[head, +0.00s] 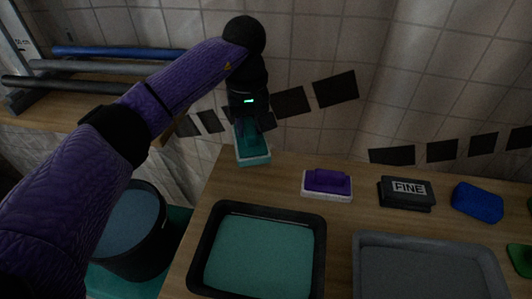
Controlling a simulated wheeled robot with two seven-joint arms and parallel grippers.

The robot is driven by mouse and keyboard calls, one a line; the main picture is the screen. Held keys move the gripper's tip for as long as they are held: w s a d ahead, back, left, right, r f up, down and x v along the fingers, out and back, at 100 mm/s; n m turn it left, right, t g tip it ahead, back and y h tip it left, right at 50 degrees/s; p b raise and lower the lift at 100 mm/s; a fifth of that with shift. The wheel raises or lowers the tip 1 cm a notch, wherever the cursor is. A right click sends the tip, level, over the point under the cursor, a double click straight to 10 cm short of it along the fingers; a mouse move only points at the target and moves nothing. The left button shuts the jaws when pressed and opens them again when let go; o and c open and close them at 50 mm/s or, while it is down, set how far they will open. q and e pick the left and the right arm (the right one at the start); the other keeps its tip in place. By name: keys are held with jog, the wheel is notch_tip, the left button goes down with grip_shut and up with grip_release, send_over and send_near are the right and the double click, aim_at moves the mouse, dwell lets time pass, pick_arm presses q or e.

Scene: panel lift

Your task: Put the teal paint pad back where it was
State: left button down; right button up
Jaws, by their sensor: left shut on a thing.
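The teal paint pad (253,150) is at the back left of the wooden table, near the tiled wall. It has a teal top and a paler base. My left gripper (252,122) comes down over it from above and is shut on its top. The gripper hides part of the pad's upper side. I cannot tell whether the pad's base touches the table or is slightly above it. My right gripper is not in view.
A purple pad (327,184), a black FINE block (406,193) and a blue block (477,201) stand in a row to the right. A teal paint tray (258,255) and a grey tray (428,268) lie in front. A bucket (133,236) stands left of the table.

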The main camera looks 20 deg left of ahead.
pick_arm(q)
notch_tip(320, 180, down, 10)
jog(key=b, duration=0.4)
jog(key=shift+s, duration=0.15)
jog(key=shift+r, duration=0.15)
jog(key=shift+c, duration=2)
grip_release()
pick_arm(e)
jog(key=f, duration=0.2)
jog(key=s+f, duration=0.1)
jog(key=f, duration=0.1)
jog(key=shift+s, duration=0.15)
pick_arm(q)
notch_tip(320, 180, up, 12)
jog(key=p, duration=0.5)
jog(key=shift+r, duration=0.1)
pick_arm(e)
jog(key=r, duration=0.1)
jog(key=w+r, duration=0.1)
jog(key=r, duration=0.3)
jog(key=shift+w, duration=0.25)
